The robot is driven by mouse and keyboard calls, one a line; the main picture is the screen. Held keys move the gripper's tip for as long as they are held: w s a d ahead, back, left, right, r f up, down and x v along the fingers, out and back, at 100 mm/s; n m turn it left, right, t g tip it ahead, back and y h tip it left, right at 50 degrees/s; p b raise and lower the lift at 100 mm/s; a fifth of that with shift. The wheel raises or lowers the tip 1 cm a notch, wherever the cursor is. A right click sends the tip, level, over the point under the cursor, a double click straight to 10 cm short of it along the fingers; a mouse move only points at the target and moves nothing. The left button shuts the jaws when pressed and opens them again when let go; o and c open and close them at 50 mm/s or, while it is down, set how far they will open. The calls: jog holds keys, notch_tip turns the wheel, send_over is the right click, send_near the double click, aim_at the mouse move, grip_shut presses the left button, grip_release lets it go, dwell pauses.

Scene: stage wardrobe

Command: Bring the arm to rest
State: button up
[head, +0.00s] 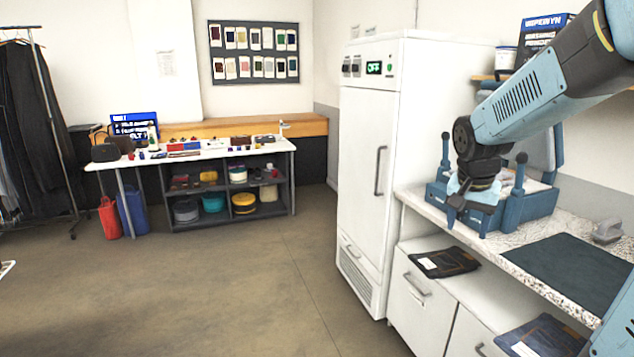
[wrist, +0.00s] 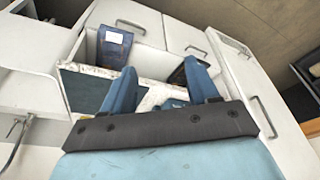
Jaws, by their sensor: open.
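My arm (head: 520,100) reaches in from the right of the head view, bent over the counter. My gripper (head: 468,212) points down in front of a blue press-like machine (head: 530,205) with upright handles. In the wrist view my gripper (wrist: 162,80) shows two blue fingers spread apart with nothing between them. The gripper is open and empty. In the head view it overlaps the machine's left part, and I cannot tell whether it touches it.
The speckled counter (head: 480,240) carries a dark mat (head: 575,268) and a small grey iron-like object (head: 607,232). Folded dark garments (head: 443,262) lie on the lower shelf. A tall white cabinet (head: 365,160) stands left of the counter. The floor (head: 220,290) in the middle is clear.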

jog(key=s+a+r+n+t+y, duration=0.1)
jog(key=s+a+r+n, duration=0.2)
jog(key=s, duration=0.6)
jog(key=s+a+r+n+t, duration=0.2)
jog(key=s+a, duration=0.4)
jog(key=s, duration=0.3)
jog(key=shift+r+n+y, duration=0.4)
jog(key=shift+r+n, duration=0.1)
jog(key=shift+n, duration=0.6)
